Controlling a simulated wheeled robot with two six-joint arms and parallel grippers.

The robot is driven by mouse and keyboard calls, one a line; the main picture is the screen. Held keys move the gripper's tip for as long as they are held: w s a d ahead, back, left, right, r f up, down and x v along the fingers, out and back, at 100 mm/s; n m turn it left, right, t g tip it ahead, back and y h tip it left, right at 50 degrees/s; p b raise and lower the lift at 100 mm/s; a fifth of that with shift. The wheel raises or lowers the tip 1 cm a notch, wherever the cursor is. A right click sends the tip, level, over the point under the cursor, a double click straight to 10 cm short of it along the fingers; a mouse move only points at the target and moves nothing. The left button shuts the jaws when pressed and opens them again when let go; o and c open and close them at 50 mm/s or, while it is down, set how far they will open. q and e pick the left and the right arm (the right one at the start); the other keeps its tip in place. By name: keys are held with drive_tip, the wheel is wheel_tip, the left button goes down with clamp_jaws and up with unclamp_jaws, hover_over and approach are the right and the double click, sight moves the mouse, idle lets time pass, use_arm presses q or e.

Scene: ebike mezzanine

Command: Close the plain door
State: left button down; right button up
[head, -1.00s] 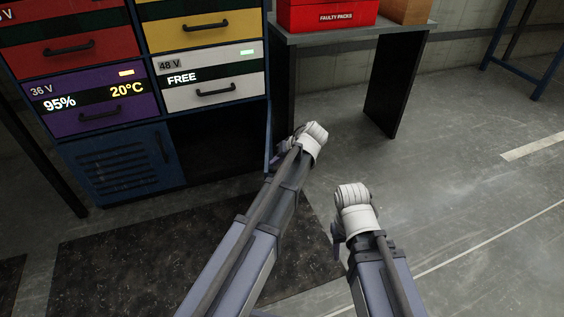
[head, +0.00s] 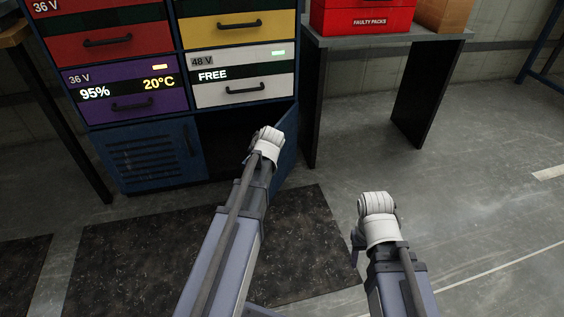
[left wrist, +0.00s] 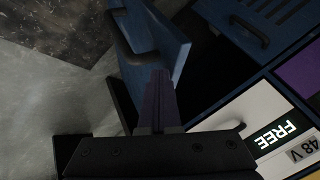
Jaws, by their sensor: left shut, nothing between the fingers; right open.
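The plain door (head: 288,150) is a blue panel at the lower right of the cabinet, standing partly open beside a dark compartment (head: 222,135). In the left wrist view the door (left wrist: 170,38) shows its dark curved handle (left wrist: 122,40). My left gripper (left wrist: 158,98) is shut and empty, its fingers overlapping the door's edge in that view; I cannot tell whether they touch it. In the head view its fingertips are hidden behind the wrist. My right gripper (head: 357,246) is open and empty over the floor to the right, clear of the door.
The louvred blue door (head: 150,160) at the cabinet's lower left is shut. Coloured battery drawers sit above. A grey table (head: 385,44) with a red box (head: 362,17) stands close to the right. A dark mat (head: 215,250) lies in front; open floor is at right.

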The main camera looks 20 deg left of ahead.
use_arm(q)
drive_tip(key=w+a+m, duration=0.1)
drive_tip(key=w+a, duration=0.3)
drive_tip(key=a, duration=0.5)
drive_tip(key=w+a+m+h, duration=0.1)
drive_tip(key=w+a, duration=0.4)
drive_tip(key=a, duration=0.4)
drive_tip(key=w+a+m+t+h, duration=0.1)
drive_tip(key=w+a, duration=0.3)
drive_tip(key=a, duration=0.6)
drive_tip(key=shift+w+m, duration=0.2)
drive_tip(key=shift+m, duration=0.2)
drive_tip(key=s+d+r+p, duration=0.1)
drive_tip(key=s+r+p, duration=0.7)
drive_tip(key=s, duration=0.1)
drive_tip(key=shift+s+d, duration=0.15)
drive_tip(key=shift+d, duration=0.15)
use_arm(e)
wheel_tip(320, 180, up, 8)
drive_tip(key=s+a, duration=0.1)
drive_tip(key=shift+a, duration=0.15)
